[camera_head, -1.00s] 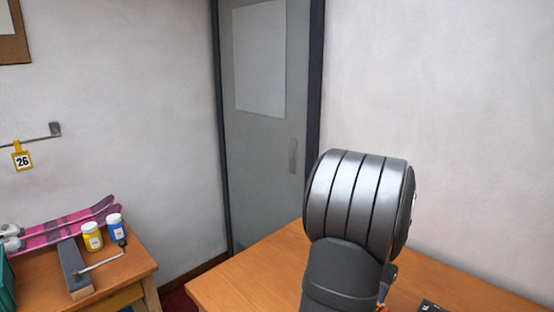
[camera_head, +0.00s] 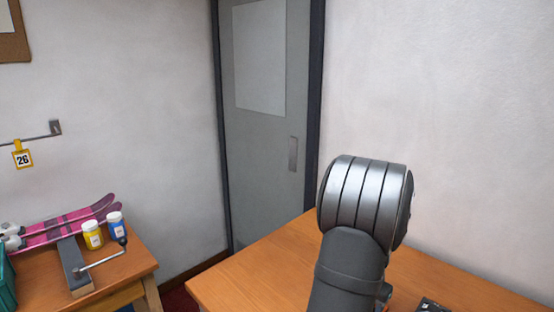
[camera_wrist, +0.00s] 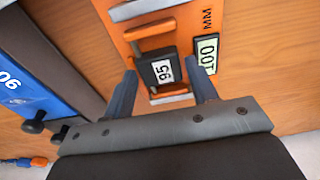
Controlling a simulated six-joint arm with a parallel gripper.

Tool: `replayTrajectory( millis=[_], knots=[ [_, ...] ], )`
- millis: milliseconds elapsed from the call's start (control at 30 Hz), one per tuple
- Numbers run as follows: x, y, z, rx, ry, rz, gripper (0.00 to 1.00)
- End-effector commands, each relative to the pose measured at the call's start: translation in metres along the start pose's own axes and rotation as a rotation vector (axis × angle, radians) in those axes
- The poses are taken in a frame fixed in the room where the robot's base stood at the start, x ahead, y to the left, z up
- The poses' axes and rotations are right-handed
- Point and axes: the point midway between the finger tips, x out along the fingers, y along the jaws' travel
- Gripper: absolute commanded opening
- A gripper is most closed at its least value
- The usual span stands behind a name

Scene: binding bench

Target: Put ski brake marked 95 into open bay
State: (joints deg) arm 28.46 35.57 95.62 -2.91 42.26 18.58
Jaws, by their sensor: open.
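The ski brake marked 95 (camera_wrist: 157,72) shows in the wrist view as a dark block with a white label, on an orange panel or holder. My gripper (camera_wrist: 165,88) is open, with one finger on each side of the brake's near part. I cannot tell whether the fingers touch it. An orange bar crosses just beyond the brake, and a grey piece lies past that. The head view shows part of my arm but neither the brake nor my fingertips. I cannot make out the open bay.
A label reading 100 (camera_wrist: 207,52) sits right of the brake. In the head view, a side table holds pink skis (camera_head: 70,225), a yellow bottle (camera_head: 92,235) and a blue bottle (camera_head: 116,226).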

Motion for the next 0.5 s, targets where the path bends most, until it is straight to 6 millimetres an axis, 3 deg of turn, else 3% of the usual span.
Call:
replayTrajectory(
  millis=[100,233,500],
  knots=[
    [-0.0002,0.0,0.0,0.0,0.0,0.0,0.51],
    [-0.0002,0.0,-0.0001,0.0,0.0,0.0,0.25],
    [-0.0016,-0.0001,-0.0005,0.0,0.001,0.0,0.25]
  ],
)
